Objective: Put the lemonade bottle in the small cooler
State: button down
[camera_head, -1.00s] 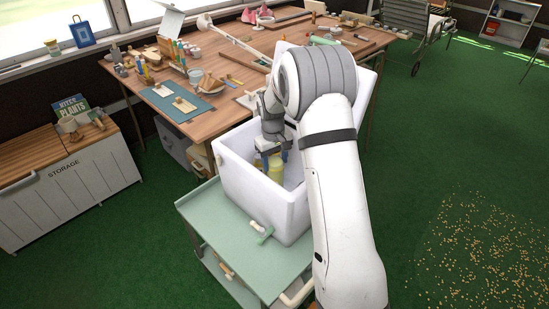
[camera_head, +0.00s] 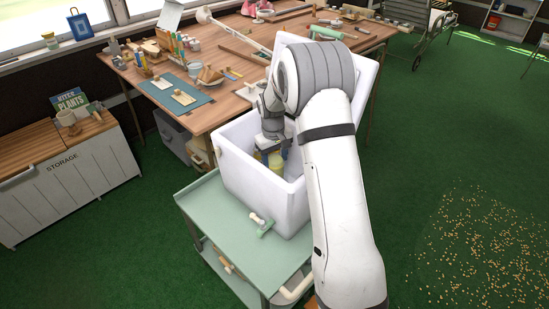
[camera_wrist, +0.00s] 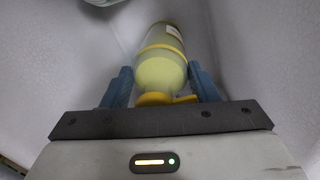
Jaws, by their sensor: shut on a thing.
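The lemonade bottle (camera_head: 275,160), pale yellow with a yellow cap, is inside the open white cooler (camera_head: 252,182). The cooler's near wall hides its lower part in the head view. In the wrist view the bottle (camera_wrist: 163,62) lies between the two blue fingers, its cap end towards my palm. My gripper (camera_wrist: 160,78) is shut on it; in the head view my gripper (camera_head: 273,147) reaches down into the cooler, partly behind my arm. Pale cooler walls surround the bottle in the wrist view. Whether its base touches the cooler floor cannot be told.
A cluttered wooden table (camera_head: 225,65) stands close behind. A storage chest (camera_head: 65,175) is at left.

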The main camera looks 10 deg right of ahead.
jog(key=shift+f+b, duration=0.3)
jog(key=shift+f, duration=0.2)
grip_release()
dwell(0.7)
jog(key=shift+r, duration=0.15)
jog(key=shift+a+r+p, duration=0.15)
jog(key=shift+r+p, duration=2.1)
jog(key=shift+r, duration=1.15)
